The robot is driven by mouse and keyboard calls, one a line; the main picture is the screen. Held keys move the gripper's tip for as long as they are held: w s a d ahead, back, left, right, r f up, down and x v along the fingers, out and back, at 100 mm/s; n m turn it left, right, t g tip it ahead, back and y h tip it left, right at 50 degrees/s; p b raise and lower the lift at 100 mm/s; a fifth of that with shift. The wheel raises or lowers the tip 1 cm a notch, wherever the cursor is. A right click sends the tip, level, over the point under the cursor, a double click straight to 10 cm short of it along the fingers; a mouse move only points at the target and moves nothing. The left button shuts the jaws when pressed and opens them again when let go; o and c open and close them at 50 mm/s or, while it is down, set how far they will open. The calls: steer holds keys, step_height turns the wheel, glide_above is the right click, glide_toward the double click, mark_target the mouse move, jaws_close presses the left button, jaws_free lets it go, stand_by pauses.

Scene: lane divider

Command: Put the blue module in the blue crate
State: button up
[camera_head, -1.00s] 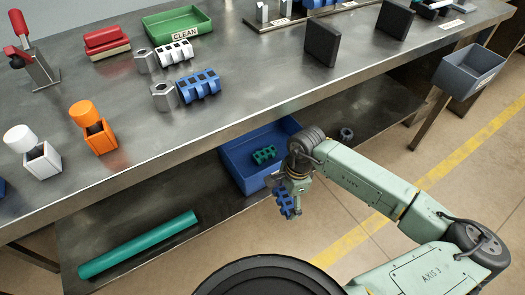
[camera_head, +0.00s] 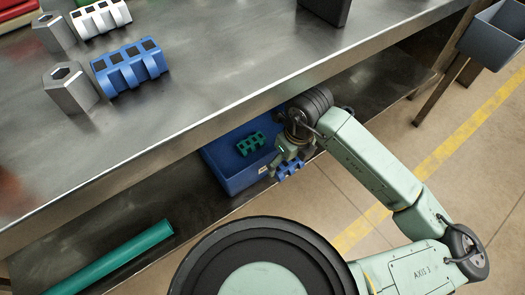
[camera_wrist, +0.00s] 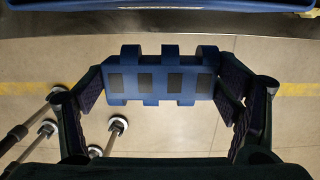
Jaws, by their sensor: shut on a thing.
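My gripper (camera_head: 284,160) is shut on a small blue module (camera_head: 290,169), just right of and in front of the blue crate. The wrist view shows the blue module (camera_wrist: 160,76) between the two fingers (camera_wrist: 165,85), with dark squares on its face and the floor behind it. The blue crate (camera_head: 228,183) stands on the lower shelf under the bench and holds a green module (camera_head: 250,143). The crate's right side is partly hidden by my arm. A blue edge (camera_wrist: 160,5) crosses the top of the wrist view.
The bench top (camera_head: 200,90) overhangs the back of the crate. On it stand another blue module (camera_head: 130,68), a white module (camera_head: 100,17) and grey hex pieces (camera_head: 70,88). A green tube (camera_head: 115,258) lies on the lower shelf at left. A grey bin (camera_head: 495,38) is at upper right.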

steer(key=w+a+p, duration=0.2)
steer(key=w+a, duration=0.4)
steer(key=w, duration=0.2)
steer(key=f, duration=0.5)
steer(key=f+b, duration=0.1)
steer(key=f, duration=0.1)
steer(key=shift+w+a+f, duration=0.15)
steer(key=shift+w+a, duration=0.05)
steer(key=shift+w, duration=0.2)
steer(key=shift+f, duration=2.4)
steer(key=shift+f+b, duration=0.2)
steer(key=shift+b, duration=0.2)
steer(key=o, duration=1.3)
steer(key=shift+r, duration=0.1)
step_height(320, 180, up, 12)
steer(key=s+p, duration=0.1)
steer(key=shift+d, duration=0.45)
